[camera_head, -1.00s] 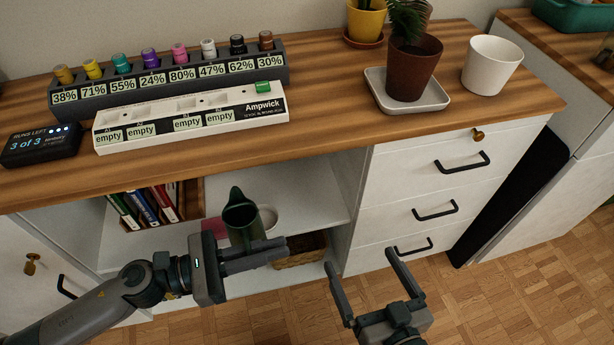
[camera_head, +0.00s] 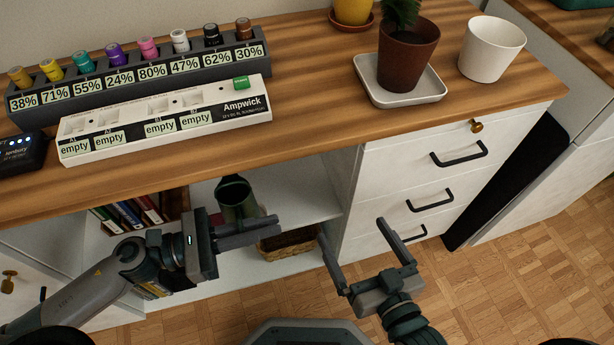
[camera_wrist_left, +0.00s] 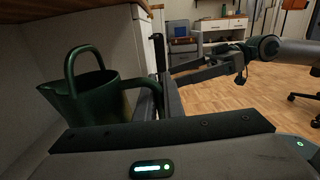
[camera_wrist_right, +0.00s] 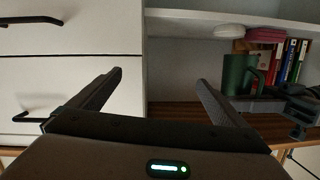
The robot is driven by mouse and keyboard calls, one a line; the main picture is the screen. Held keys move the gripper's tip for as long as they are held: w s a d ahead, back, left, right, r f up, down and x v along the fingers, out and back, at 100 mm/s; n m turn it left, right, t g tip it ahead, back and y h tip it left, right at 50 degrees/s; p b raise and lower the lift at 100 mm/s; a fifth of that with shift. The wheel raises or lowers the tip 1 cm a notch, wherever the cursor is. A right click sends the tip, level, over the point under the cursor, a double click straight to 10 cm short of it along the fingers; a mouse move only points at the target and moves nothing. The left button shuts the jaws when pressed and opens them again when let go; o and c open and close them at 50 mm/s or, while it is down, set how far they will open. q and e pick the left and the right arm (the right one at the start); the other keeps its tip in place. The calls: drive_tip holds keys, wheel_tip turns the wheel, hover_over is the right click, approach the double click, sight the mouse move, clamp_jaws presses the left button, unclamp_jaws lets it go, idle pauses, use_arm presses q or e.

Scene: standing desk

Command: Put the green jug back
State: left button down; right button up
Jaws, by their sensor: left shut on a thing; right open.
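The dark green jug (camera_head: 236,197) is upright at the front of the open shelf bay under the desk top. It also shows in the left wrist view (camera_wrist_left: 95,103) with its looped handle, and in the right wrist view (camera_wrist_right: 237,73). My left gripper (camera_head: 262,231) is shut on the jug, in front of its lower part. The exact grip is hidden, and I cannot tell whether the jug touches the shelf. My right gripper (camera_head: 352,231) is open and empty in front of the drawers, right of the jug.
Books (camera_head: 130,213) stand in the bay left of the jug; a wicker basket (camera_head: 290,242) sits lower right. In the right wrist view a white bowl (camera_wrist_right: 229,31) and pink items (camera_wrist_right: 266,36) are near the jug. The floor ahead is clear.

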use_arm(q)
drive_tip(key=w+d, duration=0.3)
drive_tip(key=w, duration=0.2)
drive_tip(key=w+d+p, duration=0.1)
drive_tip(key=w+d, duration=0.3)
drive_tip(key=w, duration=0.2)
drive_tip(key=w+d, duration=0.3)
drive_tip(key=w, duration=0.2)
drive_tip(key=shift+w+d+r, duration=0.1)
drive_tip(key=shift+w+d, duration=0.05)
drive_tip(key=shift+d, duration=0.1)
drive_tip(key=shift+f, duration=0.5)
drive_tip(key=shift+f+b, duration=0.35)
drive_tip(key=shift+f, duration=0.9)
use_arm(e)
drive_tip(key=shift+s+d+f, duration=0.15)
drive_tip(key=shift+f, duration=0.35)
use_arm(q)
drive_tip(key=shift+f+b, duration=0.35)
drive_tip(key=shift+f, duration=1.25)
drive_tip(key=shift+w+f, duration=0.1)
drive_tip(key=shift+f, duration=0.1)
use_arm(e)
drive_tip(key=r, duration=0.1)
drive_tip(key=r+t, duration=0.1)
drive_tip(key=a+r, duration=0.1)
drive_tip(key=shift+w+r+t, duration=0.25)
drive_tip(key=shift+r+t, duration=0.1)
drive_tip(key=shift+t, duration=0.05)
